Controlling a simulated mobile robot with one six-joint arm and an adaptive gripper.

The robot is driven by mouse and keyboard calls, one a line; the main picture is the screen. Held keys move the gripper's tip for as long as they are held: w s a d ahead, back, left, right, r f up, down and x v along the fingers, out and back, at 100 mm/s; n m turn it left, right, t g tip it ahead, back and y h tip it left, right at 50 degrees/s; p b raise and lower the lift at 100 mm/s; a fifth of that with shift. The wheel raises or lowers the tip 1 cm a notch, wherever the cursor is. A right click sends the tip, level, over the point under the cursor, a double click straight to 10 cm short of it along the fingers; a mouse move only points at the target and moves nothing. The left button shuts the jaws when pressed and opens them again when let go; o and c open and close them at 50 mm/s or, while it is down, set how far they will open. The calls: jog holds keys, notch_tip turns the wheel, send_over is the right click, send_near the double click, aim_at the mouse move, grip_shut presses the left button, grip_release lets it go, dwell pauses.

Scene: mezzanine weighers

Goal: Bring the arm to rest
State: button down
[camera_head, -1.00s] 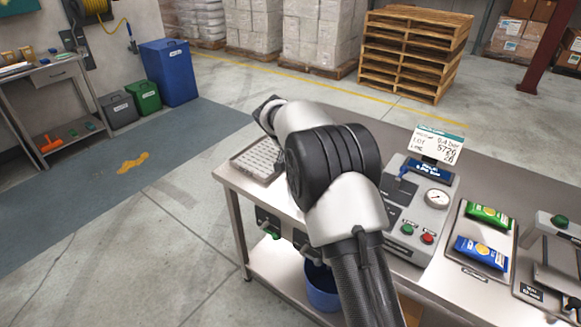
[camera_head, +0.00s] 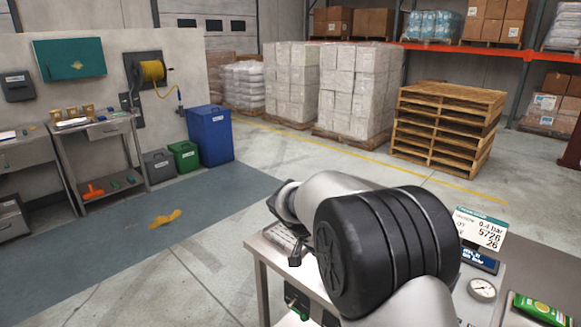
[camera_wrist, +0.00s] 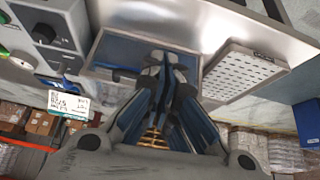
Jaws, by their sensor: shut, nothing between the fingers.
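My gripper (camera_wrist: 165,72) shows in the wrist view with its dark fingers together and nothing between them. It is over or in front of a blue-grey panel on the steel bench; the gap cannot be judged. In the head view my arm fills the lower middle and right above the bench (camera_head: 262,268), and its bulk hides the gripper's fingertips.
A perforated light-grey block (camera_wrist: 242,78) lies beside the gripper. A grey control box (camera_wrist: 55,32) and a display card (camera_wrist: 68,104) are on the other side. A gauge (camera_head: 482,290) and green packet (camera_head: 541,308) sit right. Floor left of the bench is open, with a yellow spill (camera_head: 165,218).

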jog(key=s+d+r+n+y, duration=0.1)
jog(key=s+d+r+n, duration=0.1)
jog(key=s+r, duration=0.55)
jog(key=s+d+r+n+y, duration=0.1)
jog(key=s+d+r+n, duration=0.2)
jog(key=s, duration=0.8)
jog(key=s+a+n+y, duration=0.1)
jog(key=s+n+y, duration=0.1)
jog(key=s, duration=1.9)
jog(key=shift+a+f+n, duration=0.25)
jog(key=shift+f+n, duration=0.05)
jog(key=shift+n, duration=0.5)
